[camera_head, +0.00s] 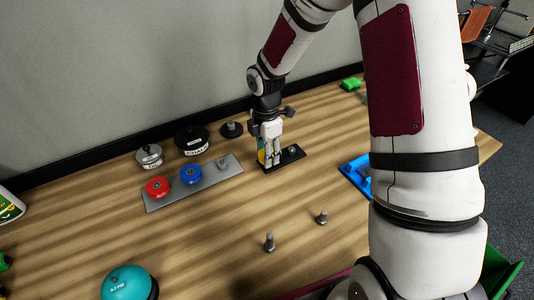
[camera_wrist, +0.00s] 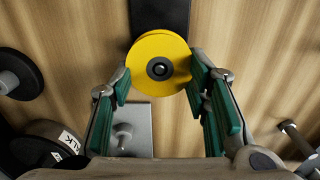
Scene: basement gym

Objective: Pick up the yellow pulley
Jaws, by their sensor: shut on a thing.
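The yellow pulley (camera_wrist: 160,48) is a round disc with a dark hub at its centre. In the wrist view it sits between the green-padded fingers of my gripper (camera_wrist: 162,90), which are shut on its sides. In the head view my gripper (camera_head: 269,155) points down at a black base plate (camera_head: 284,163), and only a sliver of the pulley (camera_head: 262,156) shows beside the fingers. The plate also shows under the pulley in the wrist view (camera_wrist: 160,14). I cannot tell whether the pulley touches the plate.
A grey plate (camera_head: 208,190) bears a red pulley (camera_head: 157,187) and a blue pulley (camera_head: 191,174). A blue tray (camera_head: 357,172) lies to the right. Two bolts (camera_head: 269,242) and a teal dome (camera_head: 127,283) stand nearer me.

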